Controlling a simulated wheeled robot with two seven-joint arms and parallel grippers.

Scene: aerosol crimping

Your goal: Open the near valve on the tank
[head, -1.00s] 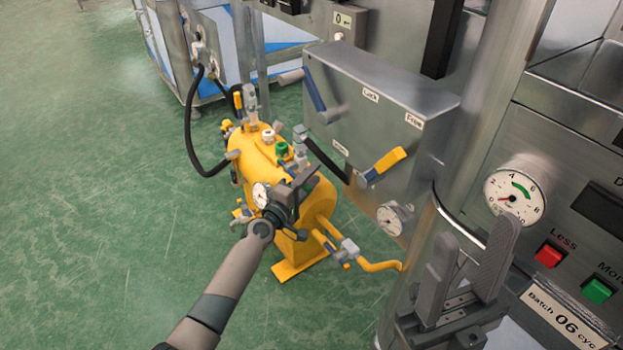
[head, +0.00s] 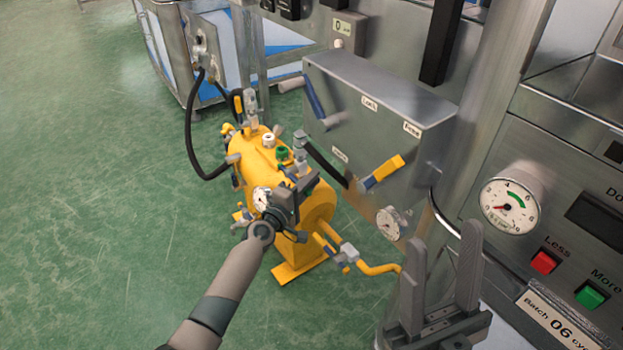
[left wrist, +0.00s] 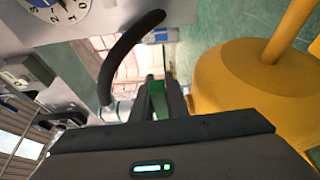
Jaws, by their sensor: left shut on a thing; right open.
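The yellow tank (head: 262,160) stands on the floor at the middle of the head view. Its near valve (head: 300,145) is a grey fitting with a black hose, on the tank's top towards the machine. My left gripper (head: 302,182) is right beside this valve, in front of the tank. Its fingers (left wrist: 160,98) are close together in the left wrist view, shut on what seems to be the valve's handle; the grip itself is mostly hidden. My right gripper (head: 441,245) is open and empty at the lower right, in front of the machine.
The control panel (head: 575,230) is at right. Green floor (head: 100,200) is clear at left.

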